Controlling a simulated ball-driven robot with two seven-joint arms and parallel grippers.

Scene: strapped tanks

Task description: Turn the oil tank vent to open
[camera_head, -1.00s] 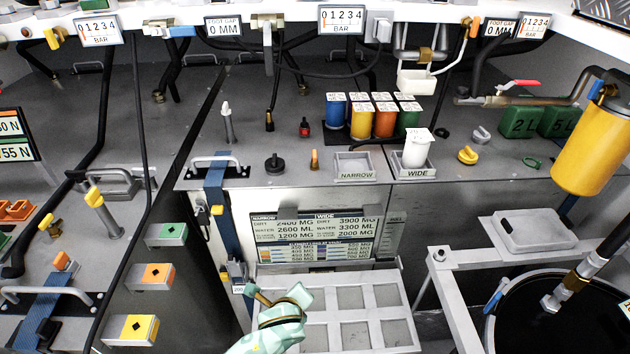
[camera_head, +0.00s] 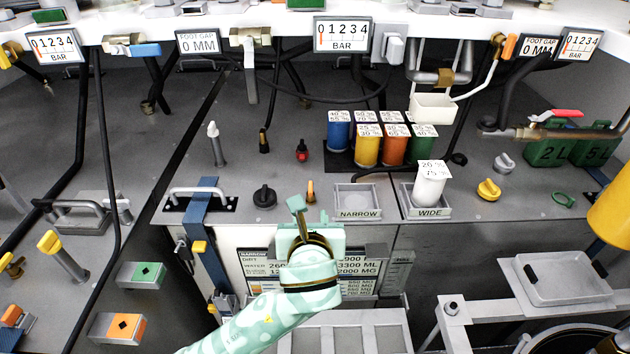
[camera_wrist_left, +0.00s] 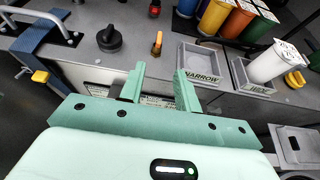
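Several small fittings stand on the grey tank top; no label shows which is the oil tank vent. A black round knob (camera_head: 265,196) sits near the front edge, also in the left wrist view (camera_wrist_left: 109,39). A small orange lever (camera_head: 310,191) stands to its right, also in the left wrist view (camera_wrist_left: 157,43). A red-and-black fitting (camera_head: 302,151) stands farther back. My left gripper (camera_head: 305,222) is at the tank's front edge, just in front of the orange lever. In the left wrist view its two fingers (camera_wrist_left: 158,84) are apart with nothing between them. My right gripper is not in view.
A blue strap (camera_head: 201,220) and grey handle (camera_head: 196,191) lie left of the knob. NARROW (camera_head: 358,212) and WIDE (camera_head: 428,212) trays sit to the right, the latter holding a white canister (camera_head: 430,185). Coloured canisters (camera_head: 367,145) stand behind.

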